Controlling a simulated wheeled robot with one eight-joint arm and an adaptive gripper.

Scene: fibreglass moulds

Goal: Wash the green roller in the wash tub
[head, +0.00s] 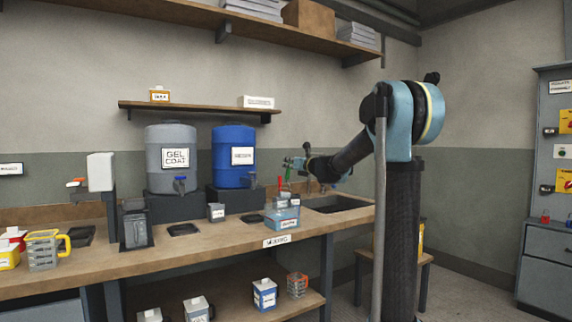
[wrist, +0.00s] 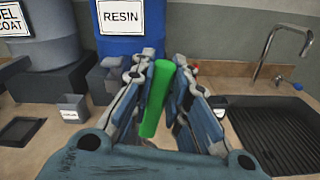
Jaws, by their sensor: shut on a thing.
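My gripper (head: 292,163) is above the bench, shut on the green roller. A pale blue labelled tub (head: 283,219) sits on the bench below my gripper, near the sink. Its label is too small to read, so I cannot tell for sure that it is the wash tub. A red-handled tool (head: 280,183) rises from the tub's area.
A black sink (head: 338,204) with a tap (wrist: 270,50) is at the bench's right end. The blue resin drum (head: 234,157) and grey gel coat drum (head: 171,160) stand behind. A small grey cup (head: 216,212) stands left of the tub. The bench front there is mostly clear.

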